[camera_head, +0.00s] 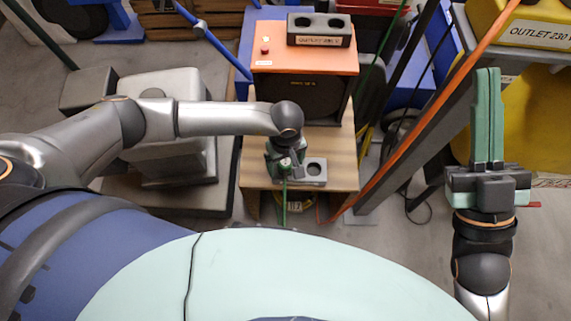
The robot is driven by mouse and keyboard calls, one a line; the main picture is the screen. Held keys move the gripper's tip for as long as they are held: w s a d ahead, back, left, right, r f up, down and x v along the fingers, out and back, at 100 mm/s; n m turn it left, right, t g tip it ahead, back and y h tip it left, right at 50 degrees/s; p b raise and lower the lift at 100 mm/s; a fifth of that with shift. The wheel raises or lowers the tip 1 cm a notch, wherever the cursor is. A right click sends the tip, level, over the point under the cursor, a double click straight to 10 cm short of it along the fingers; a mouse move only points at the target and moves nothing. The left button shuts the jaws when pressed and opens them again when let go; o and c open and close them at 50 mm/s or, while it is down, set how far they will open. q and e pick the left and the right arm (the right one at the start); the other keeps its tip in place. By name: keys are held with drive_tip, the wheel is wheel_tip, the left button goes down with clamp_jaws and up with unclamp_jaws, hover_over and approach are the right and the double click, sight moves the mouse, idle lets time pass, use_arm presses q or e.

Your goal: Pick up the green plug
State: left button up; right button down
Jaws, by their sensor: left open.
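The green plug (285,165) is small and partly hidden under my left gripper. It sits at the left side of a grey two-hole holder (313,181) on the wooden table (345,150), and a green cable hangs from it over the front edge. The holder's right hole is empty. My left gripper (284,158) is right over the plug, pointing down, its fingers mostly hidden by the wrist; I cannot tell whether they touch the plug. My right gripper (487,72) is far to the right, its long green fingers together, with nothing between them.
An orange-topped dark machine (304,62) with a red button stands behind, bearing a labelled outlet box (319,30) with two sockets. An orange slanted cable and dark post (420,125) lie between table and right arm. A grey machine (165,90) stands left. A yellow outlet unit (530,25) stands at upper right.

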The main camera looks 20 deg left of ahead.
use_arm(q)
drive_tip(key=shift+c, duration=0.3)
clamp_jaws()
idle(0.4)
